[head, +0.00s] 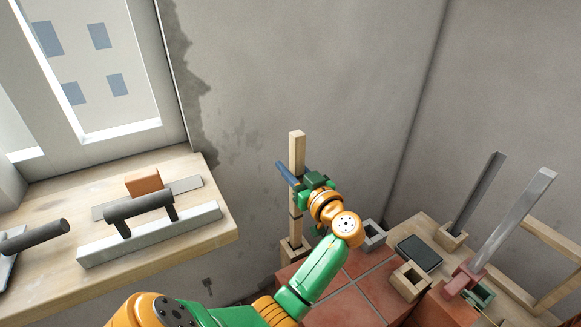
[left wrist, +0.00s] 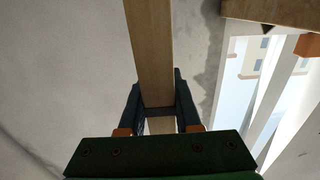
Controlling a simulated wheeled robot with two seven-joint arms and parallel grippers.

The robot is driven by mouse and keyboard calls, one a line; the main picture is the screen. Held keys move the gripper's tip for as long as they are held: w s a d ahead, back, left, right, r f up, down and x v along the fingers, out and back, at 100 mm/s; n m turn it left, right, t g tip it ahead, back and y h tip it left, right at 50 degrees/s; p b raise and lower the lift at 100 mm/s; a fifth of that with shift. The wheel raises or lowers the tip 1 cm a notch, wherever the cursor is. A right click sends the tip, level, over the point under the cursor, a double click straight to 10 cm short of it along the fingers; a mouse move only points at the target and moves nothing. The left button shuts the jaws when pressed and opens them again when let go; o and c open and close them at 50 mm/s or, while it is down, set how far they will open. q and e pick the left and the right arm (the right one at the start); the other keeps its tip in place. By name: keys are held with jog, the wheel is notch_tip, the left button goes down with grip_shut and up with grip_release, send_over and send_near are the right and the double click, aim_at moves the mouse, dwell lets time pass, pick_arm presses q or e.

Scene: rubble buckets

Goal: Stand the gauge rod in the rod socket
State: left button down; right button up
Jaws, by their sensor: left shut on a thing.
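The gauge rod (head: 296,152) is a pale wooden bar with dark bands, standing about upright near the wall. My left gripper (head: 297,178) is shut on its upper part. In the left wrist view the rod (left wrist: 151,50) runs between the dark fingers of the gripper (left wrist: 158,112). The rod's lower end meets a square wooden socket (head: 292,251), which I take for the rod socket. The end looks to be in its opening, but I cannot tell how deep. My arm hides part of the area beside it. My right gripper is not in view.
Right of my arm are a grey square socket (head: 374,236), a wooden one (head: 408,281), a dark flat slab (head: 419,252) and two tilted metal bars (head: 478,195) (head: 517,225) in holders. A wooden bench (head: 190,247) with trowel-like tools stands left, under the window.

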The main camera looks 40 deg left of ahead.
aim_at(290, 135)
pick_arm(q)
jog(key=c, duration=1.2)
grip_release()
grip_shut()
jog(key=shift+w+r+p, duration=0.1)
jog(key=shift+r+p, duration=0.6)
jog(key=shift+r, duration=0.3)
jog(key=shift+r+p, duration=1.9)
jog(key=shift+r, duration=1.35)
